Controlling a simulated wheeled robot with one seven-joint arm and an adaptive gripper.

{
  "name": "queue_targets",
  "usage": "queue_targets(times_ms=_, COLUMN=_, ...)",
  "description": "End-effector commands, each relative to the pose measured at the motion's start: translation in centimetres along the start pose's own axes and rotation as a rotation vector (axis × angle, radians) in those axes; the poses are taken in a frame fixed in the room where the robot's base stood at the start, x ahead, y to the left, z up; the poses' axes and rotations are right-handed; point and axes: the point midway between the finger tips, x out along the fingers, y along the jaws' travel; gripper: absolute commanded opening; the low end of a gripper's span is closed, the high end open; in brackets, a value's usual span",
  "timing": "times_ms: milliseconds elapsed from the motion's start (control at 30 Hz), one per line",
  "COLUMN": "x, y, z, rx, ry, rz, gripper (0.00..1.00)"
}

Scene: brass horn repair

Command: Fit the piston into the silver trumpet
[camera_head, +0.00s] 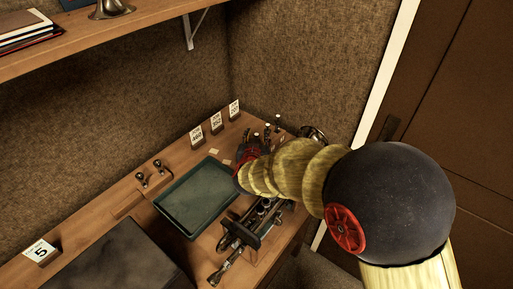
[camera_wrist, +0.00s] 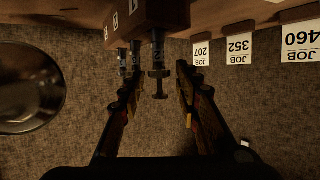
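The silver trumpet (camera_head: 262,212) lies in a dark holder on the bench, partly hidden by my arm. A silver bell (camera_head: 312,133) shows behind my arm and at the left of the wrist view (camera_wrist: 30,88). Several metal pistons stand in a row; the nearest piston (camera_wrist: 157,72) appears between my fingertips in the wrist view, with others to its left (camera_wrist: 123,62). They sit in a wooden block (camera_wrist: 161,14), seen upside down there. My gripper (camera_wrist: 156,82) is open, its fingers either side of the nearest piston with gaps visible. I cannot tell the depth between them.
A green tray (camera_head: 196,201) lies left of the trumpet. Numbered job cards (camera_head: 216,121) stand along the back of the bench. Two dark-topped small parts (camera_head: 150,174) stand left of the tray. A dark mat (camera_head: 120,258) and a card marked 5 (camera_head: 40,250) are nearer.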

Motion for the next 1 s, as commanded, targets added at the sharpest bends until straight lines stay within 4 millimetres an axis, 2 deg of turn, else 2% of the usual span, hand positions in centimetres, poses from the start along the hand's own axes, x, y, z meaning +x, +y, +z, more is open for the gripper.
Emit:
queue_targets(times_ms=67, x=-0.03, y=0.00, z=-0.02, rx=0.000, ry=0.000, rz=0.000, gripper=0.33)
queue_targets(times_ms=633, x=-0.05, y=0.01, z=0.02, rx=0.000, ry=0.000, rz=0.000, gripper=0.01)
queue_targets(times_ms=1000, x=-0.08, y=0.01, z=-0.10, rx=0.000, ry=0.000, rz=0.000, gripper=0.00)
